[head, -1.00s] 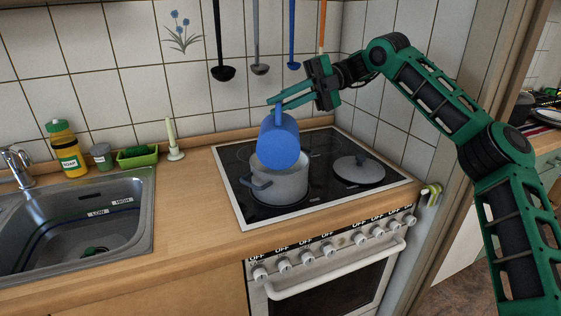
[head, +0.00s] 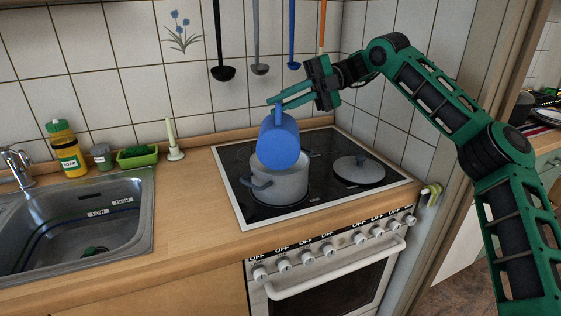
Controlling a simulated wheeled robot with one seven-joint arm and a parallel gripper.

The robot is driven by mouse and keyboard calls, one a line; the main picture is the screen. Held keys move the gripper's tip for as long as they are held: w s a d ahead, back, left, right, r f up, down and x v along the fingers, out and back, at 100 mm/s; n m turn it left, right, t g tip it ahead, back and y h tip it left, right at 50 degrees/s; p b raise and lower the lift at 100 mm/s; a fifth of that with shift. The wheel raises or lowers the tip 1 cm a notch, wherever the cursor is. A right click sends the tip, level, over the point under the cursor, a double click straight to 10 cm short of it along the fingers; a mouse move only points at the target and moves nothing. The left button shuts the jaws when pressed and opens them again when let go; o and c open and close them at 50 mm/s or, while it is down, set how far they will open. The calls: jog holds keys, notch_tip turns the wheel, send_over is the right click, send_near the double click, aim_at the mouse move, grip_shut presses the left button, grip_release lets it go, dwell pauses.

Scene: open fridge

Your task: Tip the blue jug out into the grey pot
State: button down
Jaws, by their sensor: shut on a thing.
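The blue jug (head: 279,143) is tilted above the grey pot (head: 283,186), its lower part overlapping the pot's rim in the head view. My gripper (head: 276,103) is shut on the jug at its top, with the green fingers reaching in from the right. The grey pot stands on the black stovetop, with a dark handle at its left. The jug hides part of the pot's opening. I cannot see what is inside the jug or the pot, nor any stream between them.
A grey lid (head: 358,171) lies on the stovetop (head: 250,208) right of the pot. Ladles (head: 261,68) hang on the tiled wall behind. A sink (head: 75,226), a yellow bottle (head: 66,150) and a candle (head: 173,139) are at the left. The front counter strip is clear.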

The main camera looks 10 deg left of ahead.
aim_at(280, 110)
jog(key=shift+s+d+f+n+t+h, duration=0.15)
jog(key=shift+s+n+t, duration=0.35)
jog(key=shift+s, duration=0.55)
jog(key=shift+s+d+n+t+h, duration=0.15)
jog(key=shift+s+n+t, duration=0.3)
jog(key=shift+s, duration=0.55)
jog(key=shift+s+d+f+n+t, duration=0.1)
jog(key=shift+s+f+n+t, duration=0.4)
jog(key=shift+s, duration=0.35)
jog(key=shift+s+d+f+n+t, duration=0.1)
jog(key=shift+s+f+n+t, duration=0.35)
jog(key=shift+s, duration=0.4)
jog(key=shift+s+d+f+n+t, duration=0.1)
jog(key=shift+s+f+n+t, duration=0.05)
jog(key=shift+s+n+t, duration=0.4)
jog(key=shift+s+d+f+n+t, duration=0.15)
jog(key=shift+s+n+t, duration=0.15)
jog(key=shift+s, duration=0.4)
